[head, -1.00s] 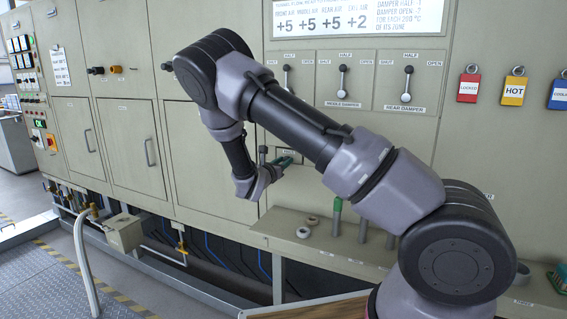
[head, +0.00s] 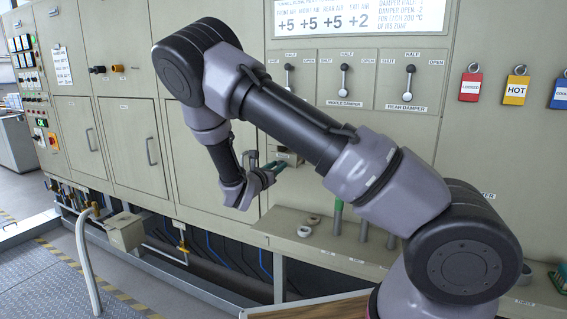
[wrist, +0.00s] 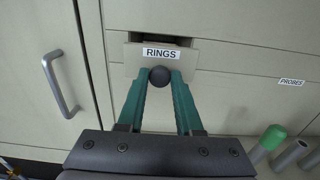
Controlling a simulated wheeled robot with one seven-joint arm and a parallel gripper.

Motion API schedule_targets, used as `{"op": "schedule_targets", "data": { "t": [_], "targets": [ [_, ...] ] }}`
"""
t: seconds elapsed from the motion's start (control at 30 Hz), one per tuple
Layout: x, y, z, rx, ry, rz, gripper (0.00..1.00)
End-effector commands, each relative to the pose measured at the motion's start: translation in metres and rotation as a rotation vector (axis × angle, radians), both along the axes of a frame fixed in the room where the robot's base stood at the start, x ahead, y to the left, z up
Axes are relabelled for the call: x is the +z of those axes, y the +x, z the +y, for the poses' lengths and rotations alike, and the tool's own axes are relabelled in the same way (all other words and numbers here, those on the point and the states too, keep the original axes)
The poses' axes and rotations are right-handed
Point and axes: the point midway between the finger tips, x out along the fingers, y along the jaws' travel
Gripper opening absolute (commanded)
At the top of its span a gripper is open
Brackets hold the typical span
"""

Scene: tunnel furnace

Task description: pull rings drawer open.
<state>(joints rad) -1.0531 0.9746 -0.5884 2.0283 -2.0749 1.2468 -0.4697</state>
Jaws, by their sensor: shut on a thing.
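The rings drawer (wrist: 138,63) has a beige front with a white "RINGS" label and a dark round knob (wrist: 159,75). In the wrist view a dark gap shows above its front, so it stands partly out of the cabinet. My gripper (wrist: 160,82) has green fingers and is shut on the knob, one finger on each side. In the head view the drawer front (head: 290,157) sticks out a little from the panel, with my gripper (head: 276,166) at it. The inside of the drawer is mostly hidden.
A "PROBES" label (wrist: 291,82) is on the panel to the right. A cabinet door handle (wrist: 60,84) is at the left. Below is a ledge (head: 285,231) with pale rings (head: 308,224) and a green-topped post (head: 337,216). Open floor lies at the lower left.

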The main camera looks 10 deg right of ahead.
Motion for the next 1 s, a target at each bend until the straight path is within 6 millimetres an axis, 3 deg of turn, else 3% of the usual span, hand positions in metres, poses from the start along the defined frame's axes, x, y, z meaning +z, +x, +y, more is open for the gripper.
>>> {"op": "schedule_targets", "data": {
  "t": [0.1,0.23,0.63,0.67,0.7,0.73,1.0],
  "targets": [
    [0.001,-0.027,0.022,0.007,0.0,0.0,0.0],
    [0.001,-0.045,0.035,0.005,0.001,0.0,0.0],
    [0.001,-0.052,0.039,0.002,-0.001,-0.001,0.0],
    [0.001,-0.052,0.039,0.002,-0.001,-0.001,0.42],
    [0.001,-0.052,0.039,0.002,-0.001,-0.001,0.57],
    [0.001,-0.052,0.039,0.002,0.0,0.0,0.62],
    [0.0,-0.052,0.038,0.001,0.0,0.0,0.62]
  ]
}}
